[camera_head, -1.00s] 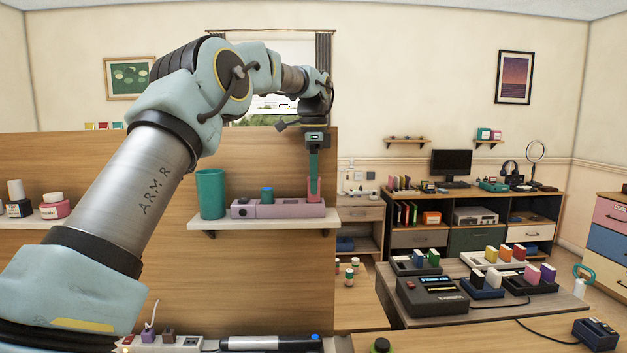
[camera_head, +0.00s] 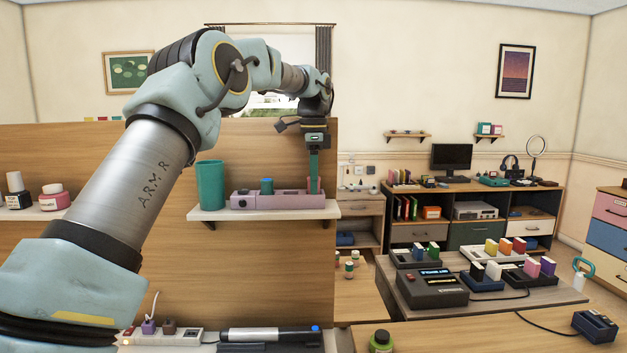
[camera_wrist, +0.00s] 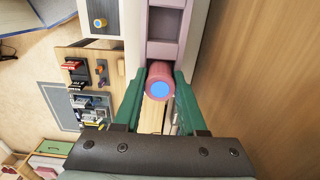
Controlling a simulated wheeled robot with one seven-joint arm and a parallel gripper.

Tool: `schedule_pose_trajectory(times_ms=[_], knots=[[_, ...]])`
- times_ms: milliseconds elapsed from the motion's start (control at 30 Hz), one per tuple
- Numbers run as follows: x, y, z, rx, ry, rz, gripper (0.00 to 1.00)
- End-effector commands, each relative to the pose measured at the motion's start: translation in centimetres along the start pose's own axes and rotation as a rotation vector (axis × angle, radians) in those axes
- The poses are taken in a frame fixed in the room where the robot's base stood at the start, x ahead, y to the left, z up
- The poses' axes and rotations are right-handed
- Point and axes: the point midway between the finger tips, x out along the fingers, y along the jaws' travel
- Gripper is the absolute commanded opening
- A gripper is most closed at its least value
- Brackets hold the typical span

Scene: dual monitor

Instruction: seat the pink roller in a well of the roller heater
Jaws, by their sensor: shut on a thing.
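My gripper (camera_head: 314,182) is shut on the pink roller (camera_wrist: 157,74), with its green fingers on both sides of it. The roller's blue-centred end faces the wrist camera. In the head view, gripper and roller are upright at the right end of the mauve roller heater (camera_head: 290,200), which lies on the wall shelf. The heater also shows in the wrist view (camera_wrist: 181,22), above the roller. The roller's lower end is hidden, so I cannot tell how far it is inside a well.
A green cup (camera_head: 210,186) stands on the shelf (camera_head: 265,213) left of the heater. The wooden panel (camera_head: 255,150) rises behind them. The shelf ends just right of the heater. A lower table (camera_head: 470,308) with several devices stands to the right.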

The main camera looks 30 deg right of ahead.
Motion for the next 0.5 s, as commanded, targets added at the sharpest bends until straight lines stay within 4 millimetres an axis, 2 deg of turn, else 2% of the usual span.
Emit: schedule_pose_trajectory(times_ms=[100,133,400,500], knots=[[0.35,0.01,0.02,0.000,0.000,0.000,0.00],[0.27,0.01,0.02,0.000,0.000,0.000,0.44],[0.41,0.07,0.01,0.000,-0.001,0.005,0.74],[0.45,0.10,0.00,0.001,-0.002,0.006,0.76]])
